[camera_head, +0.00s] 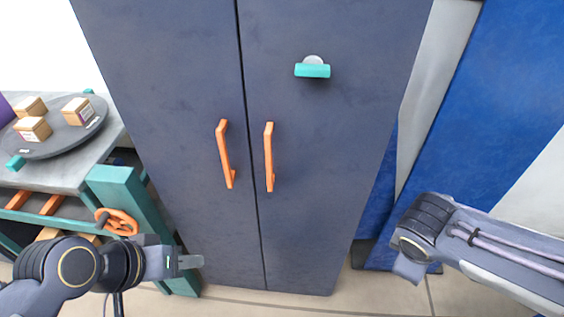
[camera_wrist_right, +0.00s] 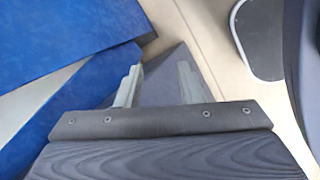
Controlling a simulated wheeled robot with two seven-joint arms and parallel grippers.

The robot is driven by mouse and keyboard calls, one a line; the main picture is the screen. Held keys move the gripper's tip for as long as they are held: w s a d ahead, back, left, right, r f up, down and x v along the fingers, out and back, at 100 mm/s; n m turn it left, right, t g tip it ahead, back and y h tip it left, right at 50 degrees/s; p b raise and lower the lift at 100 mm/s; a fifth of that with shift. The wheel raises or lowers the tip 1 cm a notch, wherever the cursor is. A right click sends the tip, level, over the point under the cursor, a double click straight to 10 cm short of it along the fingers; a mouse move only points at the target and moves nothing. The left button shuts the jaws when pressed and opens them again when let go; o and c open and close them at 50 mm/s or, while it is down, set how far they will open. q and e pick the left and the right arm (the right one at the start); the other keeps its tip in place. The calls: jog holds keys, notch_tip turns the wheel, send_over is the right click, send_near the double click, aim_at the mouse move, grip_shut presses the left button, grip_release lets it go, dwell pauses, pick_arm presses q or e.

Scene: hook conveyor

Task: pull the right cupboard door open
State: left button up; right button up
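The dark blue-grey cupboard has two doors, both flush and shut in the head view. The right cupboard door (camera_head: 320,140) carries an upright orange handle (camera_head: 269,157) beside the centre seam and a teal fitting (camera_head: 312,70) higher up. The left door (camera_head: 170,80) has a matching orange handle (camera_head: 225,154). My left gripper (camera_head: 190,262) is low in front of the left door, away from the handles; its finger gap cannot be made out. My right gripper (camera_wrist_right: 158,85) has its fingers apart with nothing held. In the head view, my right arm is right of the cupboard, clear of the handle.
At left stands a bench with a round grey tray (camera_head: 60,143) holding several small boxes, and an orange handwheel (camera_head: 117,222) below. Blue and white panels (camera_head: 500,90) stand at right. Tiled floor shows in front of the cupboard.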

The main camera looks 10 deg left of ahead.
jog(key=w+a+r+n+t+h, duration=0.2)
jog(key=w+a+n+t+h, duration=0.15)
jog(key=w+a+n, duration=0.35)
jog(key=n+t+y, duration=0.7)
jog(key=n+t, duration=0.5)
jog(key=n, duration=0.5)
send_near(269, 163)
jog(key=w, duration=0.4)
jog(key=shift+h, duration=0.25)
jog(key=w, duration=0.3)
jog(key=w+p, duration=0.1)
jog(key=w, duration=0.2)
jog(key=shift+w+a+r, duration=0.1)
jog(key=shift+w+a, duration=0.15)
jog(key=shift+w, duration=0.1)
jog(key=shift+c, duration=0.2)
grip_shut()
